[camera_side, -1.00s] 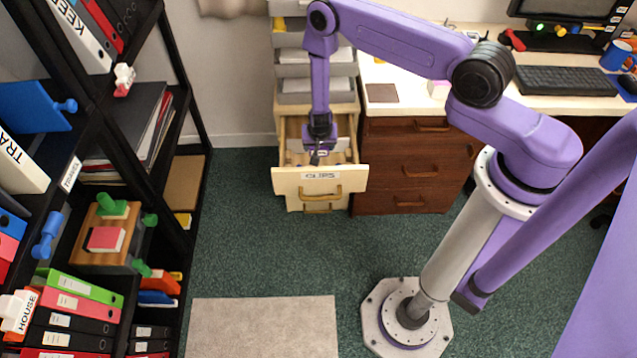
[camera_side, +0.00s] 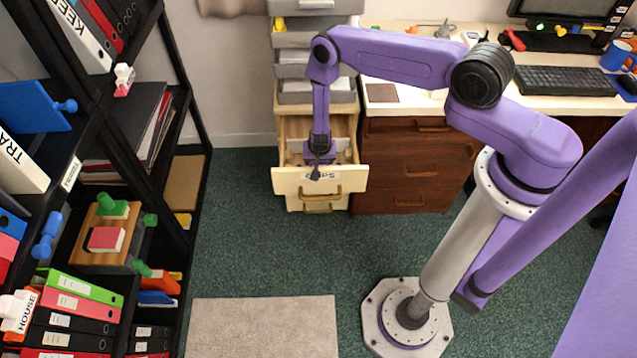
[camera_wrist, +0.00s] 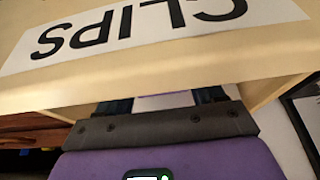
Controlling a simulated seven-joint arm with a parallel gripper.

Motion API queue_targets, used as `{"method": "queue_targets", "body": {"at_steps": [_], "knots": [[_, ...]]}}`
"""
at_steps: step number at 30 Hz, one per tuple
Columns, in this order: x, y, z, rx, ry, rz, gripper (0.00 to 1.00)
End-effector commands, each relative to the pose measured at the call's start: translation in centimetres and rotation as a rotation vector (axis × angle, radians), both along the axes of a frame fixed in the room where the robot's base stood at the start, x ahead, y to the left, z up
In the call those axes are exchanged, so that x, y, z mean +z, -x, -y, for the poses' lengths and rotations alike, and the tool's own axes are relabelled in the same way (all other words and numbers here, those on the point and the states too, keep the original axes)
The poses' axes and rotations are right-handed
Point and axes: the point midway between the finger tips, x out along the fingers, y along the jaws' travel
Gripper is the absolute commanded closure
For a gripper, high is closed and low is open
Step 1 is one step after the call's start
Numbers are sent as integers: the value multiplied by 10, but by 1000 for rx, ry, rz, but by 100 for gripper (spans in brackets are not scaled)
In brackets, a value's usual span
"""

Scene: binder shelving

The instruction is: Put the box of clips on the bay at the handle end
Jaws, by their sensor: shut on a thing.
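The open cream drawer (camera_side: 290,182) has a CLIPS label and a brass handle on its front. My gripper (camera_side: 319,158) reaches down into the drawer, close behind that front at the handle end. In the wrist view the drawer front (camera_wrist: 60,82), with its label upside down, hides the fingertips of my gripper (camera_wrist: 162,102). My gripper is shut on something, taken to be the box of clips. The box is almost wholly hidden; only a thin pale strip shows between the fingers. I cannot tell whether the box touches the drawer floor.
Grey trays (camera_side: 305,60) stack above and behind the drawer. A brown desk pedestal (camera_side: 410,170) stands close on the right, under a desk with a keyboard (camera_side: 565,80). A black shelf (camera_side: 190,110) with binders is at left.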

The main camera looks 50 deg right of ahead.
Motion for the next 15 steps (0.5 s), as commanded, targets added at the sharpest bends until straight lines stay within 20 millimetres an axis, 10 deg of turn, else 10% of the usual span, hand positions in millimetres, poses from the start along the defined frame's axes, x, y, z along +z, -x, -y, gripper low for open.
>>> {"method": "queue_targets", "body": {"at_steps": [15], "knots": [[-4, 0, 0, 0, 0, 0, 81]]}}
